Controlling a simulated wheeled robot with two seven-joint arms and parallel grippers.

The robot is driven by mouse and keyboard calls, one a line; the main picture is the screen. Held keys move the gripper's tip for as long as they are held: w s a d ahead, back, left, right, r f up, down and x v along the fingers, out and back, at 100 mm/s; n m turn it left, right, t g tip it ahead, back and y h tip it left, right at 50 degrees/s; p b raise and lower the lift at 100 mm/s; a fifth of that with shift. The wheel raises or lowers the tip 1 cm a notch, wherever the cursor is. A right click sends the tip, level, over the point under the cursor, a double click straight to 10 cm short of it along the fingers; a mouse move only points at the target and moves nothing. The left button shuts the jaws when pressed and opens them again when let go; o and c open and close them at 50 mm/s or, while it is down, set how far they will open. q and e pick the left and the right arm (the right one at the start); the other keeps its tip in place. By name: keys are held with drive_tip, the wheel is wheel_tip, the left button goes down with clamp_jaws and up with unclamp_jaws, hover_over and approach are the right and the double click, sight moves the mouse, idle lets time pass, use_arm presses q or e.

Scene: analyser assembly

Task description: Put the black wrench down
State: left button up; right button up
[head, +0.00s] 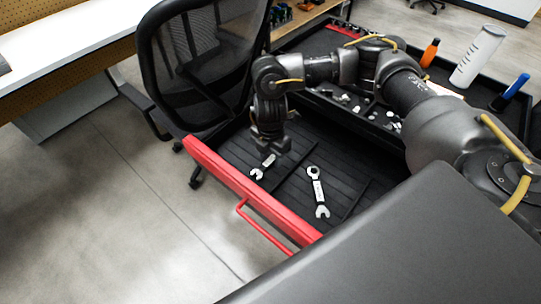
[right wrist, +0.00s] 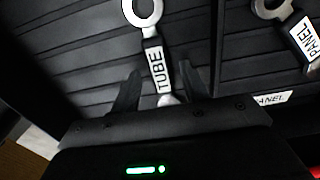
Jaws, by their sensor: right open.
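Two wrenches with silver ends and dark, white-labelled handles lie in the open drawer (head: 225,163). One wrench (head: 259,171) lies under my right gripper (head: 270,147) in the head view, its upper part hidden by the gripper. In the right wrist view the wrench labelled TUBE (right wrist: 155,62) lies between the spread fingers, its near end partly hidden by the gripper body. The other wrench (head: 319,193) lies apart to the right; in the right wrist view a PANEL wrench (right wrist: 304,37) shows at the right edge. My left gripper is not in view.
The drawer has a red front with a handle (head: 262,228) and low dividers (head: 352,199). A black mesh chair (head: 200,65) stands close behind it. An orange bottle (head: 430,53), a white cylinder (head: 478,56) and a blue-topped item (head: 516,86) stand at the upper right.

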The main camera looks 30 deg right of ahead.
sight(271, 160)
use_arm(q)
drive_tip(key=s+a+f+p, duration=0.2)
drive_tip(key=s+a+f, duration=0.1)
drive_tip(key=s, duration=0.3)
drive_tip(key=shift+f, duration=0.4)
use_arm(e)
wheel_tip(271, 160, up, 12)
drive_tip(key=shift+f, duration=0.2)
